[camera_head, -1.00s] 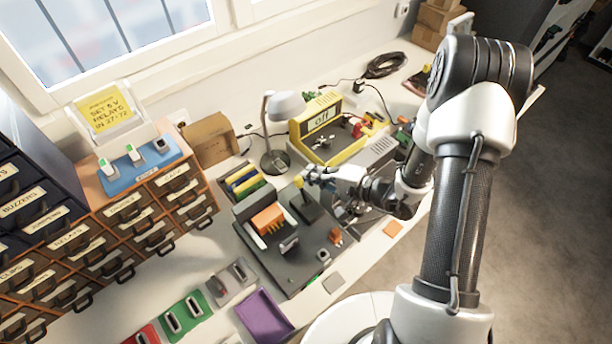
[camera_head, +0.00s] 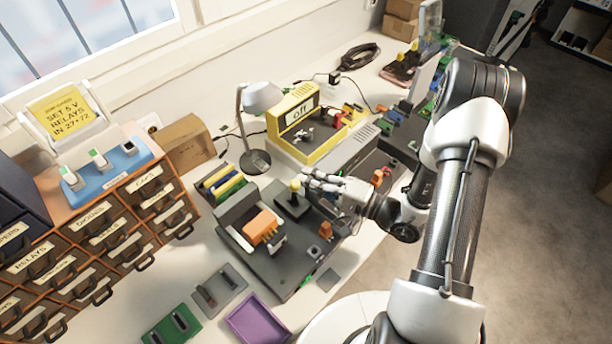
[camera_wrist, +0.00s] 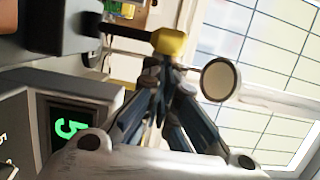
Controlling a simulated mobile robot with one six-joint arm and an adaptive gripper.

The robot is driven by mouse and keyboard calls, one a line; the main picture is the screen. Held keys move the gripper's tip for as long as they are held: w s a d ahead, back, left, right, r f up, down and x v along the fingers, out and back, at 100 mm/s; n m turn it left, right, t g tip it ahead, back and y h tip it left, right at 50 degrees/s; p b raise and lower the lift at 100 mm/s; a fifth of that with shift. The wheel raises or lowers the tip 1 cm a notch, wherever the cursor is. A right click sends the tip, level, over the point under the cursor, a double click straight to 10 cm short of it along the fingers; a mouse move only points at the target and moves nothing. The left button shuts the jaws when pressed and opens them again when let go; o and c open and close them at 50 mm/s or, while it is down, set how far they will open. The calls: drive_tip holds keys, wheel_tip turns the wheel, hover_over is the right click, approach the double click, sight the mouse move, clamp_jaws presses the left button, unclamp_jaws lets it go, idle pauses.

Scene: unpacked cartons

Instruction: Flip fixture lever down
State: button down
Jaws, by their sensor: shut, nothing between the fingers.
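The fixture (camera_head: 275,268) is a dark grey unit on the bench. Its lever has a yellow knob (camera_head: 295,185) on a short stalk above a dark block, and stands raised. An orange block (camera_head: 261,226) sits in the fixture to the left of the lever. My gripper (camera_head: 306,176) is shut and empty, just right of the knob in the head view. In the wrist view, the yellow knob (camera_wrist: 170,43) is directly ahead of my closed fingertips (camera_wrist: 163,66), very close; I cannot tell whether they touch.
A desk lamp (camera_head: 257,100) and a yellow tester (camera_head: 297,125) reading "off" stand behind the fixture. Drawers (camera_head: 105,225) are at left. A purple tray (camera_head: 258,320) lies in front.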

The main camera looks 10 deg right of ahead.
drive_tip(key=shift+s+d+f, duration=0.2)
drive_tip(key=shift+s, duration=0.4)
drive_tip(key=shift+d, duration=0.1)
drive_tip(key=v, duration=1.2)
drive_tip(key=shift+w+f, duration=0.1)
drive_tip(key=shift+w, duration=0.05)
